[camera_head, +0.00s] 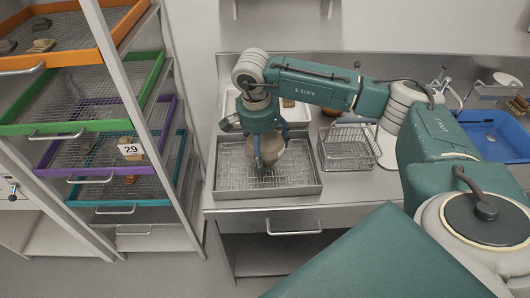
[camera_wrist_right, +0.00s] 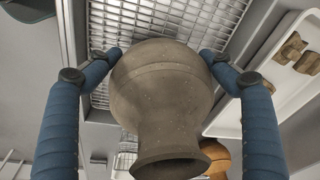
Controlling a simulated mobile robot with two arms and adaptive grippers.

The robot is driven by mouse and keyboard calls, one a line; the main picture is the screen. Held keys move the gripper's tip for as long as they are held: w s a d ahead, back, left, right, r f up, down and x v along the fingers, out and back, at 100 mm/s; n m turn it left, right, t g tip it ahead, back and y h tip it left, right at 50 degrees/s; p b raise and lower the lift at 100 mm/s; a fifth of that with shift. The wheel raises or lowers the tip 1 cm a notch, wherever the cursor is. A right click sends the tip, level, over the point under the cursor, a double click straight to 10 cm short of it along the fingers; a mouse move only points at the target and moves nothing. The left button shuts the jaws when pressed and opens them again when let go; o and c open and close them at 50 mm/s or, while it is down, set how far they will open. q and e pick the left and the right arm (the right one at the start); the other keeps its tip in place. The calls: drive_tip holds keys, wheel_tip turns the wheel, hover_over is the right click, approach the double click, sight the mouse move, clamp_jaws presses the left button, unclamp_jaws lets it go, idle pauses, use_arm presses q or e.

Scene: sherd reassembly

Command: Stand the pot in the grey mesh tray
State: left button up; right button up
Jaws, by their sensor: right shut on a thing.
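The pot (camera_wrist_right: 163,95) is a grey-brown vessel with a round belly and a flared rim. In the right wrist view it sits between the two blue fingers of my right gripper (camera_wrist_right: 160,55), which is shut on its belly. In the head view the pot (camera_head: 268,148) is partly hidden by my right gripper (camera_head: 270,160) and is over the grey mesh tray (camera_head: 228,188). The tray's mesh (camera_wrist_right: 165,18) also shows behind the pot in the wrist view. I cannot tell whether the pot's base touches the mesh. My left gripper is not in view.
A wire basket (camera_head: 347,147) stands right of the tray. A white tray (camera_head: 296,112) with brown pieces (camera_wrist_right: 291,47) lies behind it. A round orange-brown object (camera_wrist_right: 216,158) is near the pot's rim. A blue basin (camera_head: 505,135) is at right, a drawer rack (camera_head: 80,130) at left.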

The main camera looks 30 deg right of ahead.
wheel_tip(320, 180, down, 2)
drive_tip(key=shift+f, duration=0.1)
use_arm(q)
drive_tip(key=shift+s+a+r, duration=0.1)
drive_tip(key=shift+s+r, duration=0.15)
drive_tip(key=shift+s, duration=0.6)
use_arm(e)
drive_tip(key=shift+f, duration=0.2)
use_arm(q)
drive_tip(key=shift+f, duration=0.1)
use_arm(e)
drive_tip(key=o, duration=1.5)
drive_tip(key=shift+f, duration=0.1)
drive_tip(key=shift+c, duration=0.2)
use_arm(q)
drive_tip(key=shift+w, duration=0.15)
